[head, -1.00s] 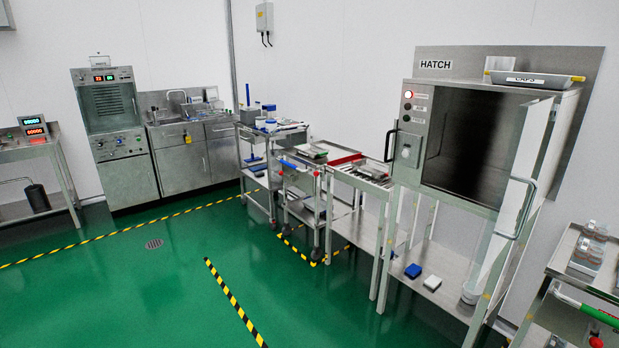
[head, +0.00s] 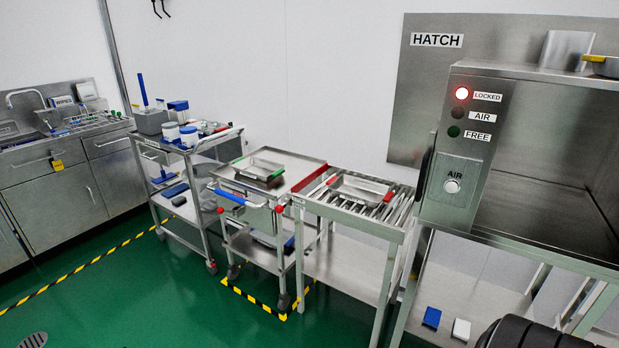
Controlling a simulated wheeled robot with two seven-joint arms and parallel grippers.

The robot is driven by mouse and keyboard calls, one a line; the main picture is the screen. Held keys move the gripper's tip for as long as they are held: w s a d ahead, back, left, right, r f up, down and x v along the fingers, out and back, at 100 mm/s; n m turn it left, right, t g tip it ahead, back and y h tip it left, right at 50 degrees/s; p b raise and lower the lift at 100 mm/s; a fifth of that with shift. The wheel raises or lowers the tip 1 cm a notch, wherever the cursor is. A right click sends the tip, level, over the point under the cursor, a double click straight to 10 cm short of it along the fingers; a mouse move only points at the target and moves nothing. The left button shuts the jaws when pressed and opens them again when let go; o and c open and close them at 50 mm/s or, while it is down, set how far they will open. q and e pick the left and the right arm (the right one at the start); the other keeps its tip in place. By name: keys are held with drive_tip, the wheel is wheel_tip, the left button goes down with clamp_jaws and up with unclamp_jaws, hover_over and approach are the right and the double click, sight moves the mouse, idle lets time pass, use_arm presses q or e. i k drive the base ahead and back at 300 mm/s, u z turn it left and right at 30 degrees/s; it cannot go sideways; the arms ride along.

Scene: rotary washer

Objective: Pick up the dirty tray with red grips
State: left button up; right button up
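A shallow metal tray with red grips (head: 358,186) sits on the roller stand (head: 345,213), left of the hatch. Its red grips show at its left and right ends. I cannot make out dirt on it at this distance. A similar tray with green grips (head: 262,165) lies on the cart (head: 300,172) to its left. Neither of my grippers is in view.
The hatch cabinet (head: 490,140) stands right of the stand, its LOCKED lamp (head: 461,93) lit red. A red bar (head: 313,178) lies along the stand's left edge. Green floor (head: 170,300) is clear in front.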

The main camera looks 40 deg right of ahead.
sight(369, 195)
drive_tip(key=z, duration=0.2)
drive_tip(key=i, duration=1.3)
drive_tip(key=z, duration=1.4)
drive_tip(key=i, duration=1)
drive_tip(key=z, duration=0.95)
